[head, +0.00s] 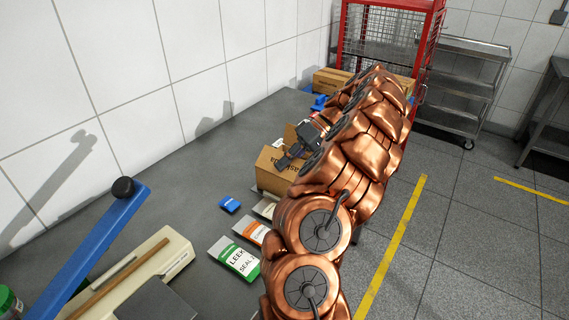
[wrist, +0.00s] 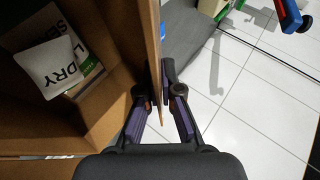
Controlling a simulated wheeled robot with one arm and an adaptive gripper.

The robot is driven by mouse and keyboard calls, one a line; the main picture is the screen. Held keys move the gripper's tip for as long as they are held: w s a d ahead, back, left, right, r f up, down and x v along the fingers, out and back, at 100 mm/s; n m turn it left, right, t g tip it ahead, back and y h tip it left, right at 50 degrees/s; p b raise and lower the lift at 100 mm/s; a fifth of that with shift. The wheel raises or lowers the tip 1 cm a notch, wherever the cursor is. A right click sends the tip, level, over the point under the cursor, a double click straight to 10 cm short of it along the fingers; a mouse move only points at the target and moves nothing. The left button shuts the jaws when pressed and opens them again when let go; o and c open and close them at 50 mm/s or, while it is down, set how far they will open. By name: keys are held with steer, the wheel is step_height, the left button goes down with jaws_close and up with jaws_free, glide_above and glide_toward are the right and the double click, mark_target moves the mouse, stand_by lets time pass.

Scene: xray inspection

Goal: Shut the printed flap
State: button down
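An open cardboard box (head: 269,175) with dark print stands on the grey bench, partly hidden by my arm. In the wrist view its inside (wrist: 105,25) fills the left, with a white and green printed packet (wrist: 70,65) lying in it. A cardboard panel (wrist: 155,45), seen nearly edge-on, runs down the middle; it looks like a flap, but its print is not visible. My gripper (head: 287,158) is at the box's top. In the wrist view my gripper's fingers (wrist: 158,103) are apart, one on each side of the panel's edge; I cannot tell whether either touches it.
Seal packets (head: 240,262) and a small blue item (head: 229,205) lie on the bench in front of the box. A blue bar with a black knob (head: 122,188) rises at the left. Another carton (head: 330,80) and a red cage (head: 392,25) are behind.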

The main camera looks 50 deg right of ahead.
steer(key=c, duration=1.8)
jaws_free()
steer(key=shift+c, duration=0.2)
steer(key=o, duration=0.5)
steer(key=shift+r+h, duration=0.15)
steer(key=shift+h, duration=0.25)
